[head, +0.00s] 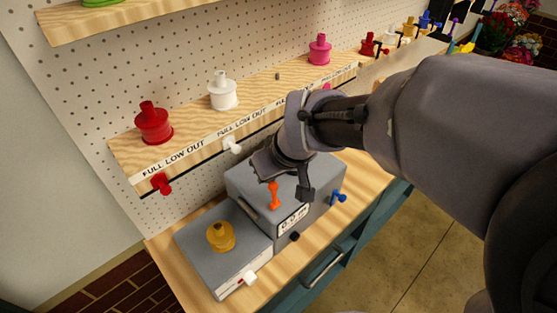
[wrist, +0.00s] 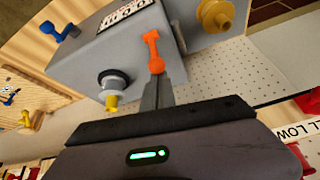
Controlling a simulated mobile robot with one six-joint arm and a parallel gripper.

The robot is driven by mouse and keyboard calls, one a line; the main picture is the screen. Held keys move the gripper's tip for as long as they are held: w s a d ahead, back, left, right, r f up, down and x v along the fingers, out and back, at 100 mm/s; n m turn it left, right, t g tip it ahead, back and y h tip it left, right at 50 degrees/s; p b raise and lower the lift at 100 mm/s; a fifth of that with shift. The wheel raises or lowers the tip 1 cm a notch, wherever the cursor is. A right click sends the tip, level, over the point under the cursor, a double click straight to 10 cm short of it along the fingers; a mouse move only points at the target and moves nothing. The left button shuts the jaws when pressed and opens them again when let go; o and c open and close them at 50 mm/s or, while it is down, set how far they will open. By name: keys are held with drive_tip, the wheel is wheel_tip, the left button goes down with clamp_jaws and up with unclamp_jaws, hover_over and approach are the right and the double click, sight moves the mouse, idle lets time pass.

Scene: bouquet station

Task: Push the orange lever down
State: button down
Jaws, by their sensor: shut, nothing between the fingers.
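The orange lever (head: 273,194) stands on the grey box (head: 318,174), beside its small display. It also shows in the wrist view (wrist: 153,45), with its round lower end right at my fingertips. My gripper (wrist: 157,80) is shut with nothing between its fingers. The fingertips touch or nearly touch the lever; I cannot tell which. In the head view my arm's end hides the fingertips and part of the box.
A lower grey unit (head: 205,260) with a yellow knobbed piece (head: 221,237) adjoins the box. A blue lever (head: 338,198) is at the box's right side. A wooden shelf (head: 185,122) with red, white and pink bottles runs above. Wooden counter is clear at the front.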

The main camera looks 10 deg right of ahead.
drive_tip(key=t+b, duration=0.1)
drive_tip(key=b, duration=0.1)
drive_tip(key=s+d+f+y+b, duration=0.1)
drive_tip(key=b, duration=0.1)
drive_tip(key=shift+s+t, duration=0.3)
drive_tip(key=shift+t, duration=0.1)
drive_tip(key=shift+s+d+r+b, duration=0.15)
drive_tip(key=shift+s+r+b, duration=0.15)
drive_tip(key=shift+b, duration=0.4)
drive_tip(key=shift+s+d+b, duration=0.35)
drive_tip(key=shift+s+b, duration=0.1)
drive_tip(key=shift+b, duration=0.2)
drive_tip(key=shift+s+r, duration=0.15)
drive_tip(key=shift+r, duration=0.2)
drive_tip(key=shift+r+p, duration=0.7)
drive_tip(key=shift+r, duration=0.05)
